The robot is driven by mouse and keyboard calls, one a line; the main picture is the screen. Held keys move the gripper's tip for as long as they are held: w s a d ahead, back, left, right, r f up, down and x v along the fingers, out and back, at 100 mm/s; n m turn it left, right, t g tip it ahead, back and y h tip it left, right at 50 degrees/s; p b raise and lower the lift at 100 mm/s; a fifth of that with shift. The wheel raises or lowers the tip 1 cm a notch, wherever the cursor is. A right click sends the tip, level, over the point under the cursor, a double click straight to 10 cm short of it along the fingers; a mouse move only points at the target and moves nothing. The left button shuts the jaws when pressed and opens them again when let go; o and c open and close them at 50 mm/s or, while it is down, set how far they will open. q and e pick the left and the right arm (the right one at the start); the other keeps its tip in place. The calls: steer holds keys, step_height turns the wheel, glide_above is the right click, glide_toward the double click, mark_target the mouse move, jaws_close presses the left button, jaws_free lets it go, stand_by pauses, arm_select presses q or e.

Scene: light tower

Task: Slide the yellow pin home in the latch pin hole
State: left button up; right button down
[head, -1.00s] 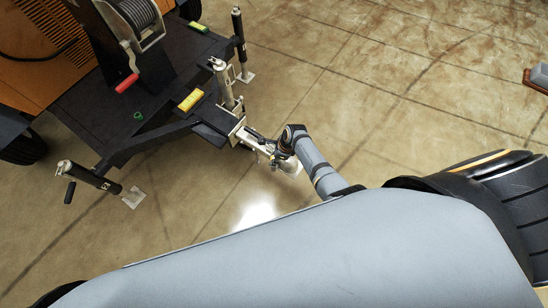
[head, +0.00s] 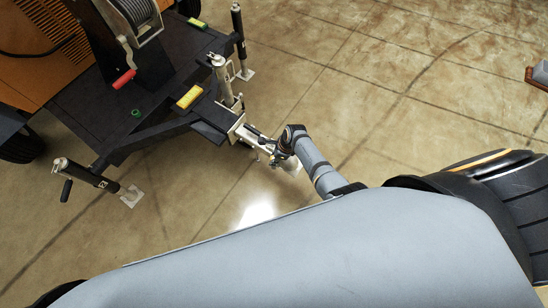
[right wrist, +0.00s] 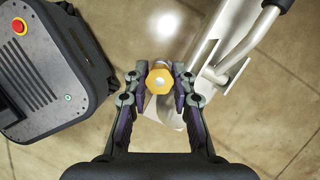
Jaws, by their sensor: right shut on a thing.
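In the right wrist view the yellow pin (right wrist: 159,82) shows its yellow head end-on between my right gripper's fingers (right wrist: 160,88). The fingers are shut on it from both sides. The pale metal coupler (right wrist: 205,60) of the trailer tongue lies just beyond and to the right of the pin. The latch pin hole is hidden, and I cannot tell whether the pin's tip is in it. In the head view my right gripper (head: 272,152) is at the coupler (head: 247,136) on the tongue's end, small and partly covered by my wrist. My left gripper is not in view.
A jack post (head: 222,80) stands by the tongue, and an outrigger (head: 95,180) reaches out at left. The tiled floor at right is mostly clear.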

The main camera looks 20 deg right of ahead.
steer(key=shift+f+b, duration=0.35)
steer(key=shift+f, duration=0.15)
steer(key=c, duration=1)
jaws_free()
steer(key=shift+c, duration=0.2)
steer(key=v, duration=1.2)
steer(key=shift+s+d, duration=0.1)
